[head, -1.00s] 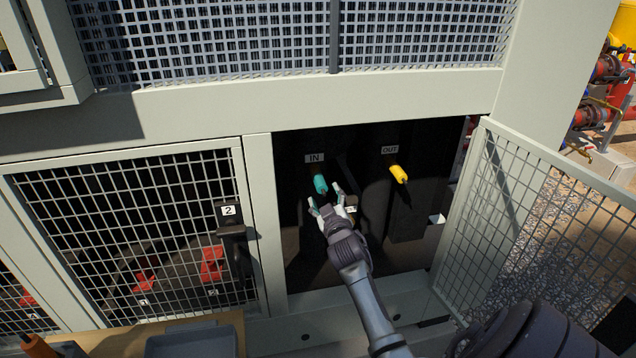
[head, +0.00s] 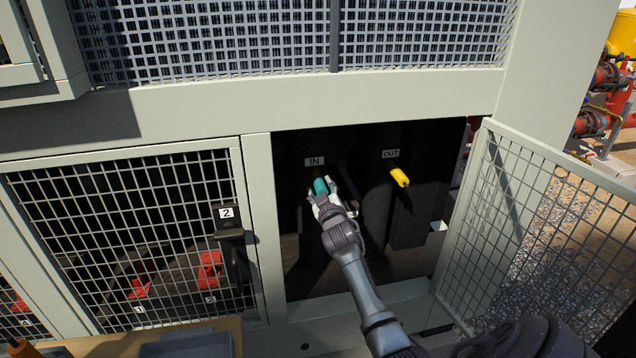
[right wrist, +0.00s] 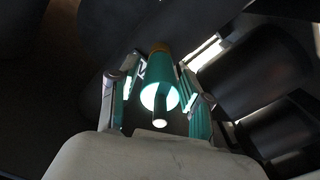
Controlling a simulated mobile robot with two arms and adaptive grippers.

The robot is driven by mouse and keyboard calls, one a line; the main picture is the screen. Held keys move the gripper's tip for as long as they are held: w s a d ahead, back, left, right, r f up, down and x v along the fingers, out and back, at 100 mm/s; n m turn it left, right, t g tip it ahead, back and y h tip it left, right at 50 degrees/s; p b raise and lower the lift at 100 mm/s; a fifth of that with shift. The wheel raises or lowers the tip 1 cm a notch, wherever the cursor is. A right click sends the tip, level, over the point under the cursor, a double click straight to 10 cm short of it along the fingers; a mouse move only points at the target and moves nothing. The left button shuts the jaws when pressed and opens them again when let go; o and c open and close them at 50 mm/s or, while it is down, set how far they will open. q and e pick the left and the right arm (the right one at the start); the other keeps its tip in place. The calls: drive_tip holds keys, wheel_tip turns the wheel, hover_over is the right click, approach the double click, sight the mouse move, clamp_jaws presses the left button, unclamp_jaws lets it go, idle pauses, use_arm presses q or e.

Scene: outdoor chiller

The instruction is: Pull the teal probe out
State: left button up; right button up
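The teal probe (head: 320,186) sits under the IN label (head: 314,161) inside the open bay. My right gripper (head: 324,192) is at the probe, its fingers on either side of it. In the right wrist view the teal probe (right wrist: 160,85) points toward the camera between the two fingers. Gaps show between it and the fingers, so the right gripper (right wrist: 160,112) looks open around it. My left gripper is not in view.
A yellow probe (head: 399,177) sits under the OUT label (head: 391,154) to the right. A mesh door (head: 535,225) stands open at the right. A closed mesh panel (head: 130,230) with a latch (head: 231,235) is at the left. A grey tray (head: 187,344) is at the bottom.

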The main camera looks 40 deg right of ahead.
clamp_jaws()
drive_tip(key=shift+s+a+p, duration=0.3)
drive_tip(key=shift+s+p, duration=0.15)
drive_tip(key=shift+s, duration=0.15)
idle(0.3)
drive_tip(key=shift+p+v, duration=0.7)
drive_tip(key=shift+v, duration=0.35)
drive_tip(key=p+v, duration=0.3)
drive_tip(key=v, duration=0.3)
drive_tip(key=shift+c, duration=1.6)
unclamp_jaws()
clamp_jaws()
